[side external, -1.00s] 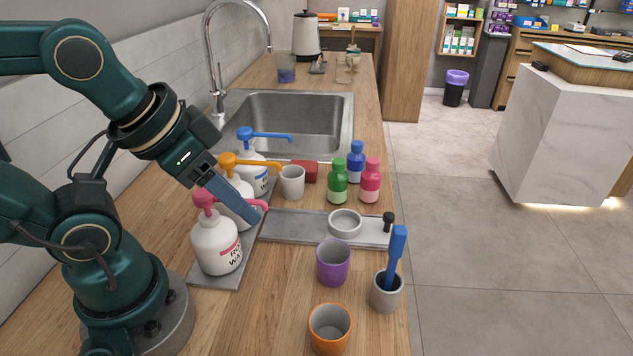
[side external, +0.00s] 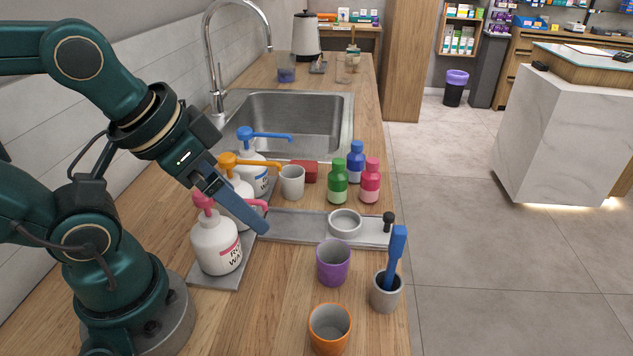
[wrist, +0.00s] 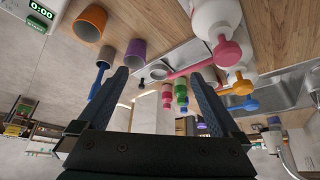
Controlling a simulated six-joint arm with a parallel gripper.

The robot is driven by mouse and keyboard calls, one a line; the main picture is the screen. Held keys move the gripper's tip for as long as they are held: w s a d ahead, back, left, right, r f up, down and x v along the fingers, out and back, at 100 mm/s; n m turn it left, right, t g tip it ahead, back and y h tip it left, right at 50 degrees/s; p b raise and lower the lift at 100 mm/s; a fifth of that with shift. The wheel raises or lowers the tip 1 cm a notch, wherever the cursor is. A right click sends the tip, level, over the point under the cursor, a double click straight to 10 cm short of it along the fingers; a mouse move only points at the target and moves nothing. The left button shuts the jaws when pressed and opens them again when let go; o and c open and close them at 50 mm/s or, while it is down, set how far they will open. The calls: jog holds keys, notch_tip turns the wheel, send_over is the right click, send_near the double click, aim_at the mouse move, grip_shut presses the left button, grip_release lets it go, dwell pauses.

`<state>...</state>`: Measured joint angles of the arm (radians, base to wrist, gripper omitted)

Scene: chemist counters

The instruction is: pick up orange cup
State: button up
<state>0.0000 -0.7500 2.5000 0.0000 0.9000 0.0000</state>
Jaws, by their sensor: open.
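The orange cup (side external: 330,330) stands upright on the wooden counter at the near edge of the side view, its mouth up and empty. It also shows at the upper left of the wrist view (wrist: 90,22). My gripper (side external: 264,231) is above the counter by the pump bottles, up and left of the cup in the side view and well apart from it. In the wrist view its two fingers (wrist: 160,74) are spread with nothing between them.
A purple cup (side external: 333,263) and a grey cup holding a blue-handled tool (side external: 386,292) stand near the orange cup. Pump bottles (side external: 215,243) stand beside my gripper. A grey tray (side external: 290,228) holds a white dish (side external: 345,223). Small bottles (side external: 337,182) stand behind.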

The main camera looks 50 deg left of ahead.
aim_at(332, 343)
jog(key=shift+r, duration=0.1)
notch_tip(332, 343, up, 5)
jog(key=w+d+n+g+h, duration=0.85)
jog(key=n+g+h, duration=0.2)
jog(key=g, duration=0.25)
jog(key=shift+n, duration=0.35)
jog(key=f, duration=0.9)
jog(key=s+f, duration=0.1)
jog(key=f, duration=0.4)
jog(key=shift+d+f, duration=0.1)
jog(key=shift+f, duration=0.1)
jog(key=shift+t, duration=0.3)
jog(key=shift+x, duration=2.55)
jog(key=shift+f, duration=0.1)
jog(key=c, duration=1.4)
